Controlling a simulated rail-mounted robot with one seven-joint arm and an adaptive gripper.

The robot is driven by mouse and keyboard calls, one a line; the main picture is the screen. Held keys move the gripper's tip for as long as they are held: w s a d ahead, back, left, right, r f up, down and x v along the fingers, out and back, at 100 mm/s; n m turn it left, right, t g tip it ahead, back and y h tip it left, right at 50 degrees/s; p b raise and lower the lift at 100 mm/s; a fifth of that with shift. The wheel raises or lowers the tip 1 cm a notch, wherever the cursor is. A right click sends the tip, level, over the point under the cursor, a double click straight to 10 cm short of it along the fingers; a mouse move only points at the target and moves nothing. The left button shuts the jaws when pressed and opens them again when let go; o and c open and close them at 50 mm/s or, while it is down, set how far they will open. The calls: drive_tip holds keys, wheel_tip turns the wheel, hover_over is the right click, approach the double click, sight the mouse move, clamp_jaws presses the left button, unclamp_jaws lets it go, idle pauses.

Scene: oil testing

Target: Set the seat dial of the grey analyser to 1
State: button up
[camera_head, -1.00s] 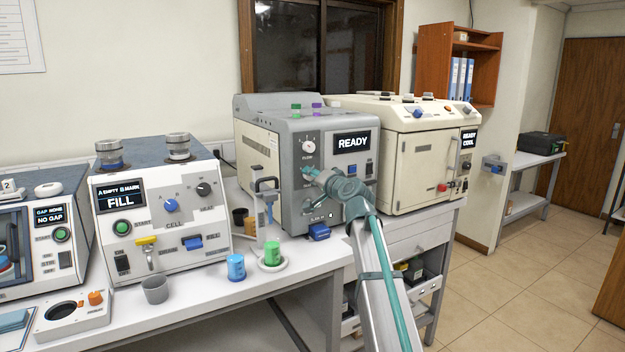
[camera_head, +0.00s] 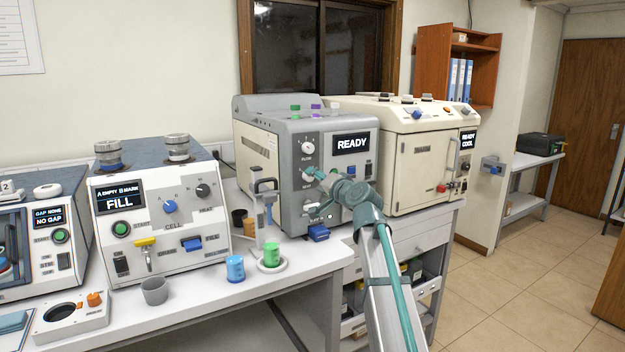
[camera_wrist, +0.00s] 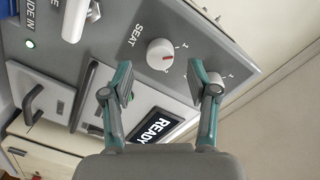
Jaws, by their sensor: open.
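The grey analyser (camera_head: 262,110) stands on the bench with its screen (camera_head: 352,143) reading READY. Its seat dial (camera_wrist: 160,53) is a white round knob with a red mark, beside the printed word SEAT in the wrist view. I cannot clearly read which number the mark meets. In the head view the seat dial (camera_head: 308,174) shows just left of my gripper (camera_head: 317,174). My gripper is open and empty; in the wrist view its fingers (camera_wrist: 150,83) are spread apart, with the dial seen beyond the gap, apart from them.
A second white dial (camera_wrist: 213,84) sits close behind the right finger in the wrist view. A lever handle (camera_wrist: 76,20) sticks out on the other side. A cream machine (camera_head: 420,165) stands right of the analyser. A clamp-like stand (camera_head: 265,205) stands in front.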

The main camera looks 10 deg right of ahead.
drive_tip(key=v, duration=0.8)
drive_tip(key=shift+s, duration=0.3)
drive_tip(key=shift+d, duration=0.1)
